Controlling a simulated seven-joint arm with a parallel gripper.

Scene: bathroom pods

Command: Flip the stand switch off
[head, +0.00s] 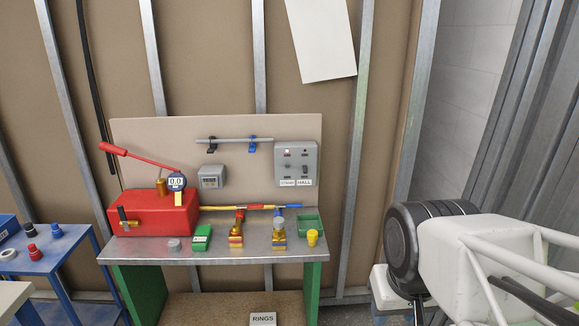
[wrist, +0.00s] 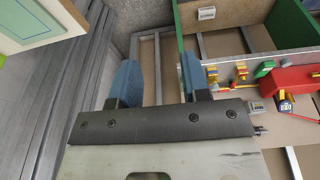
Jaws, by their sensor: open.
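A grey switch panel (head: 296,163) is on the upright back board of the bench, at its right end in the head view. It has two small switches side by side, with a small lamp above each. The left switch (head: 287,168) is above a label that seems to read STAND (head: 287,183). The right one is above the label HALL (head: 304,183). The lever positions are too small to tell. My gripper (wrist: 158,80) shows in the wrist view with two blue fingers apart and nothing between them. It is away from the bench; its fingers are not seen in the head view.
The bench top (head: 215,248) holds a red pump box (head: 150,214) with a raised lever, brass valves (head: 237,232) and small parts. A rod (head: 225,140) is clipped left of the panel. A blue table (head: 60,268) stands at left. Space before the panel looks clear.

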